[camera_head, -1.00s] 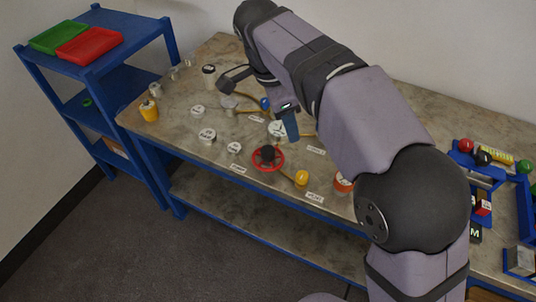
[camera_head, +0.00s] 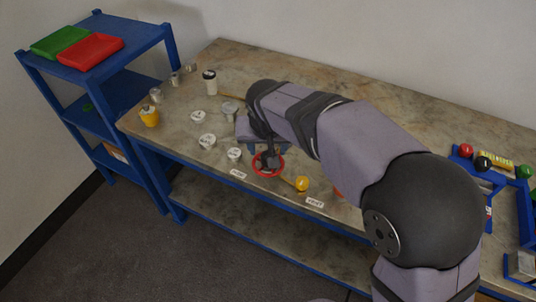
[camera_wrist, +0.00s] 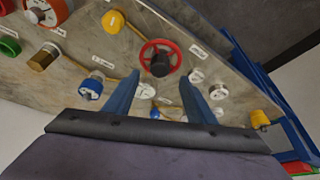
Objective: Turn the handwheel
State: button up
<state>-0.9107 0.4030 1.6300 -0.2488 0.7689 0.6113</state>
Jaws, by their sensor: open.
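The red handwheel (camera_head: 257,168) with a dark hub lies near the front edge of the table; my gripper and wrist partly cover it in the head view. In the wrist view the handwheel (camera_wrist: 174,48) shows whole, beyond and between the fingertips. My gripper (camera_wrist: 160,78) is open, with its two blue fingers apart and nothing between them. The head view shows my gripper (camera_head: 269,150) low over the handwheel; I cannot tell whether it touches it.
A yellow knob (camera_head: 302,184) stands close to the right of the handwheel. White labelled caps (camera_head: 234,154) stand to its left. A blue rack with coloured balls (camera_head: 466,150) is at the right end. A blue shelf (camera_head: 120,55) with red and green trays stands left.

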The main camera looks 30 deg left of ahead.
jog(key=shift+p+x, duration=0.55)
jog(key=shift+x, duration=2.95)
jog(key=shift+c, duration=0.5)
jog(key=c, duration=0.9)
